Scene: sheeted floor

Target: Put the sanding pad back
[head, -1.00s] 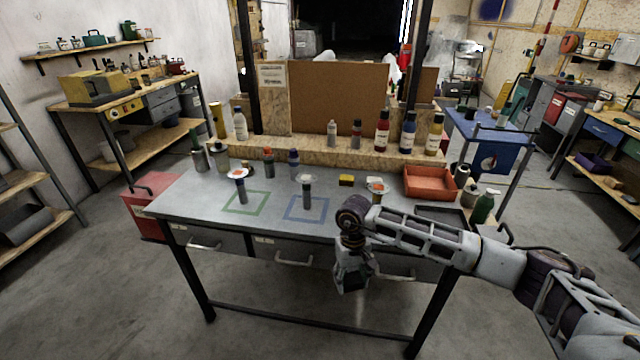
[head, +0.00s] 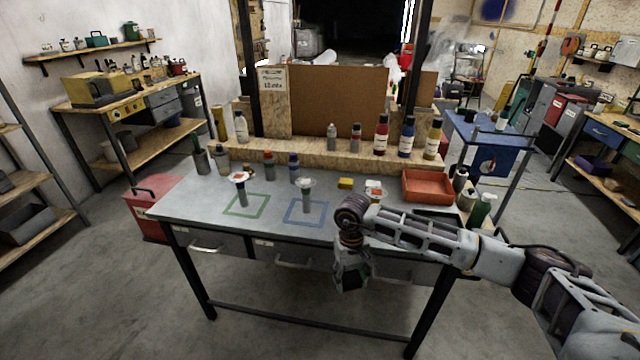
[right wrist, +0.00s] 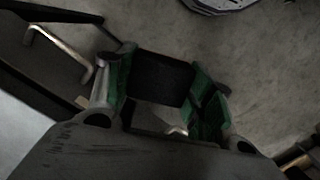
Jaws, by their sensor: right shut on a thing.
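My right gripper (head: 351,278) hangs in front of the near edge of the workbench (head: 270,207), below the level of its top. In the right wrist view my right gripper (right wrist: 163,90) is shut on a flat dark block, which looks like the sanding pad (right wrist: 160,78). The block sits between the green finger pads, with grey floor behind it. In the head view the held block is small and dark and hard to make out. A green square outline (head: 246,205) and a blue square outline (head: 307,211) mark the bench top. My left gripper is not in view.
Two paint-topped stands, (head: 240,188) and (head: 306,195), rise near the outlines. A yellow block (head: 346,183) and a red tray (head: 428,186) lie toward the back right. Several bottles line the rear ledge. Drawer handles (head: 294,264) stick out in front. The bench's front middle is clear.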

